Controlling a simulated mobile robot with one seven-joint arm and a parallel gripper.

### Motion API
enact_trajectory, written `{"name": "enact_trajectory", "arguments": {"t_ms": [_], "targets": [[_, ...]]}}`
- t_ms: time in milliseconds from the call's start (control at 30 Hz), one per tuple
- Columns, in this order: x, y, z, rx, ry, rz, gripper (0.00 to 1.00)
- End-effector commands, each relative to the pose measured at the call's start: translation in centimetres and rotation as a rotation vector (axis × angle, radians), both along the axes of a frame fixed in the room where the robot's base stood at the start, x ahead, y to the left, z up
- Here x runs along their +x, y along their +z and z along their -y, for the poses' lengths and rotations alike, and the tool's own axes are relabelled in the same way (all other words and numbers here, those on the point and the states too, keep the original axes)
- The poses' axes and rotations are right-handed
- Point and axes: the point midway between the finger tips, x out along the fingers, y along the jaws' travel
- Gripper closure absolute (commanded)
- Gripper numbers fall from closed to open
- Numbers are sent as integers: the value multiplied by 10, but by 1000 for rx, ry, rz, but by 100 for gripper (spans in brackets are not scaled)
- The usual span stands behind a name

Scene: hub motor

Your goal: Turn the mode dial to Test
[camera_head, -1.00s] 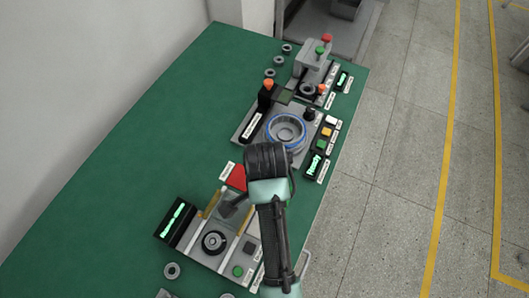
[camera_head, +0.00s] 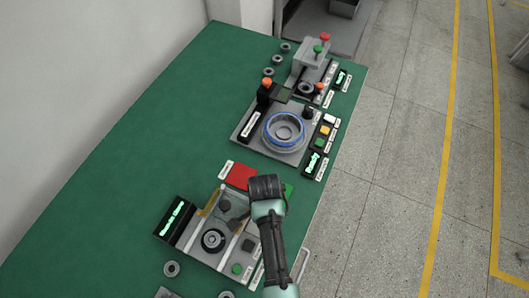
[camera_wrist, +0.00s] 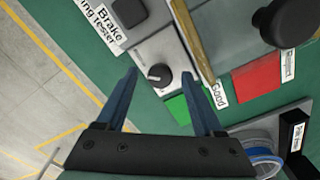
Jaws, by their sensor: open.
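A small dark dial (camera_wrist: 158,72) with a pale pointer mark sits on the light grey panel of the brake tester (camera_wrist: 160,48). No setting label beside it is readable, so I cannot tell its position. My gripper (camera_wrist: 160,74) is open in the wrist view, its two fingers spread on either side of the dial in the picture. Nothing is between them in their grip, and touching is not visible. In the head view my wrist covers the right end of the tester (camera_head: 212,262), hiding the dial and fingertips.
A red pad (camera_wrist: 257,82) and a green pad (camera_wrist: 178,108) lie beside the tester. A large black cylinder (camera_wrist: 288,22) stands close by. The middle station (camera_head: 262,150) with a blue-ringed hub (camera_head: 284,131) lies beyond. The table's left side is bare green (camera_head: 130,160).

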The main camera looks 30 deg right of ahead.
Motion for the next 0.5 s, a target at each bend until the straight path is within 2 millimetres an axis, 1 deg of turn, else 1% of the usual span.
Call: {"name": "enact_trajectory", "arguments": {"t_ms": [67, 100, 267, 400, 467, 500], "targets": [[0, 0, 0, 0, 0, 0, 31], [0, 0, 0, 0, 0, 0, 33], [0, 0, 0, 0, 0, 0, 62], [0, 0, 0, 0, 0, -1, 87], [0, 0, 0, 0, 0, -1, 98], [0, 0, 0, 0, 0, -1, 100]]}}
